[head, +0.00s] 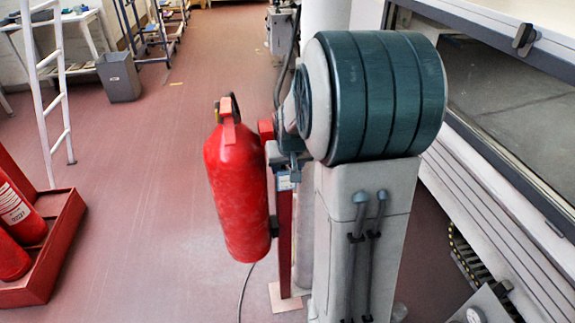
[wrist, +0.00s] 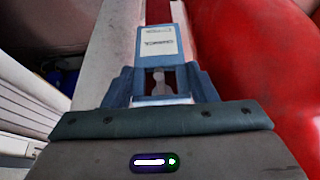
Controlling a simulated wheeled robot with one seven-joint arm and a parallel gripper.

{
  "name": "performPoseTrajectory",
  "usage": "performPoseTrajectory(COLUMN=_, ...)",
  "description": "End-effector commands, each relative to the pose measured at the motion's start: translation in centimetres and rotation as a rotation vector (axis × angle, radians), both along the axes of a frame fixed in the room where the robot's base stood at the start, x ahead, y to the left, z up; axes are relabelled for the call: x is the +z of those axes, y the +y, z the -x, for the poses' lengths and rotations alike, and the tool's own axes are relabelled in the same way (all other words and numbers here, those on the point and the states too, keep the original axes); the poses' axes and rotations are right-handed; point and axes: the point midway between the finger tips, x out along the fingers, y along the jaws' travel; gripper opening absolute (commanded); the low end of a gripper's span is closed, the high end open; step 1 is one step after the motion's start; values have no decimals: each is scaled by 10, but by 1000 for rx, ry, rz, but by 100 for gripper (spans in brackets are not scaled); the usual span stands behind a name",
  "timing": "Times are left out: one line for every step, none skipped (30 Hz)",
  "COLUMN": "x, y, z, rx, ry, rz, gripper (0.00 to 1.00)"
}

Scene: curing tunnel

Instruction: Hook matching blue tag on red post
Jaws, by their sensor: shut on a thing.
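A blue tag (wrist: 158,33) with a white printed label is between the fingers of my gripper (wrist: 160,82) in the wrist view. A small pale shape shows in the opening at its near end; I cannot tell whether this is a hook. In the head view the tag (head: 285,181) hangs below my gripper (head: 288,163), in front of the red post (head: 285,225). My gripper is shut on the tag. Whether the tag hangs on the post by itself is not visible. A red fire extinguisher (head: 237,190) is mounted on the post's left side.
The extinguisher stands close to my gripper, filling the right of the wrist view (wrist: 265,60). A red tray (head: 62,245) with more extinguishers is at left. A white ladder (head: 52,95) and grey bin (head: 119,77) stand beyond. The middle floor is clear. A machine (head: 480,190) lines the right.

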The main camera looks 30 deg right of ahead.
Motion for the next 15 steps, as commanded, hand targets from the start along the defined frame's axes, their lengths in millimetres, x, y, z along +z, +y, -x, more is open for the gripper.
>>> performPoseTrajectory(x=-1, y=0, z=0, rx=0, ry=0, rz=0, gripper=25)
performPoseTrajectory(x=-2, y=0, z=0, rx=0, ry=0, rz=0, gripper=25)
performPoseTrajectory(x=-2, y=0, z=0, rx=0, ry=0, rz=0, gripper=25)
performPoseTrajectory(x=-3, y=0, z=0, rx=0, ry=0, rz=0, gripper=25)
performPoseTrajectory(x=-3, y=0, z=0, rx=0, ry=0, rz=0, gripper=25)
performPoseTrajectory(x=-3, y=0, z=0, rx=0, ry=0, rz=0, gripper=25)
performPoseTrajectory(x=-4, y=0, z=0, rx=0, ry=0, rz=0, gripper=25)
performPoseTrajectory(x=-4, y=0, z=0, rx=0, ry=0, rz=0, gripper=25)
performPoseTrajectory(x=-5, y=0, z=0, rx=0, ry=0, rz=0, gripper=25)
performPoseTrajectory(x=-5, y=0, z=0, rx=0, ry=0, rz=0, gripper=25)
performPoseTrajectory(x=-5, y=0, z=0, rx=0, ry=0, rz=0, gripper=25)
performPoseTrajectory(x=-6, y=0, z=0, rx=0, ry=0, rz=0, gripper=25)
performPoseTrajectory(x=-6, y=0, z=0, rx=0, ry=0, rz=0, gripper=25)
performPoseTrajectory(x=-6, y=0, z=0, rx=0, ry=0, rz=0, gripper=25)
performPoseTrajectory(x=-7, y=0, z=0, rx=0, ry=0, rz=0, gripper=25)
